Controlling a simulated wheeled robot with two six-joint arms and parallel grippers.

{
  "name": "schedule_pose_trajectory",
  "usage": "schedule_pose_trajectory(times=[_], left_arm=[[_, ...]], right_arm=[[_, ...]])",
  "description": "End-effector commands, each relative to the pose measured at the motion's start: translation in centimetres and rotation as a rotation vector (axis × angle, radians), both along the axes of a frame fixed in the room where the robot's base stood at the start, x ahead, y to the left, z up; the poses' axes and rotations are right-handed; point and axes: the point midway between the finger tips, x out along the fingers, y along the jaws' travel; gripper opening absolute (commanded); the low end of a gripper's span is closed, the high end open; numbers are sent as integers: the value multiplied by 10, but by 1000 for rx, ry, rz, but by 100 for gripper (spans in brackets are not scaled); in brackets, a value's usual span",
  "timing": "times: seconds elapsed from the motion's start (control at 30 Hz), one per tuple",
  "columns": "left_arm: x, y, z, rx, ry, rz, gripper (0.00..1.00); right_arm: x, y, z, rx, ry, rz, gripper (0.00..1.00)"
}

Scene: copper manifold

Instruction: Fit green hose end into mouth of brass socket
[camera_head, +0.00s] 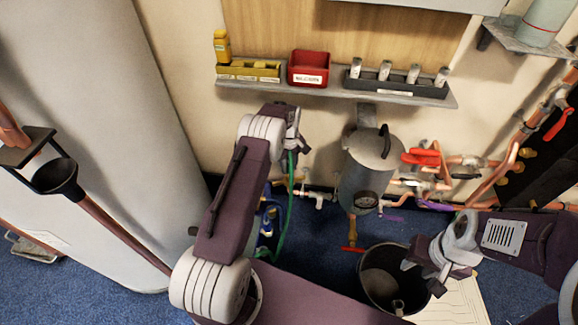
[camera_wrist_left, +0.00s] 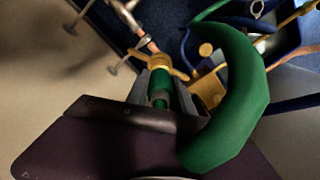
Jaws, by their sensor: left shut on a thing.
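My left gripper (camera_wrist_left: 160,95) is shut on the green hose end (camera_wrist_left: 160,82), which shows as a short green piece with a grey band between the fingers. The brass socket (camera_wrist_left: 150,62), with a wing on each side, is straight ahead at the tip of the hose end. They look lined up and touching or nearly so; I cannot tell whether the end is inside the mouth. The green hose (camera_wrist_left: 235,95) bends in a thick loop to the right. In the head view the hose (camera_head: 289,195) hangs below my left gripper (camera_head: 296,146). My right gripper (camera_head: 424,277) is open and empty over a dark bucket.
The dark bucket (camera_head: 385,262) stands on blue carpet. A grey tank (camera_head: 369,168) with a gauge and copper pipes (camera_head: 500,172) with red handles are right of my left gripper. A wall shelf (camera_head: 340,93) with bins is above. A white cylinder (camera_head: 110,130) fills the left.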

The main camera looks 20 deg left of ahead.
Motion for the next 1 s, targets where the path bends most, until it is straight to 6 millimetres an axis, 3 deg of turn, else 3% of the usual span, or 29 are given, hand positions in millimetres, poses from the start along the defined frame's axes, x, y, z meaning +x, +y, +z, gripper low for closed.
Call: schedule_pose_trajectory(times=[0.53,1.0], left_arm=[[0,0,-26,0,0,0,0],[0,0,-27,1,-1,0,0]], right_arm=[[0,0,-16,0,0,0,36],[0,0,-16,0,0,0,36]])
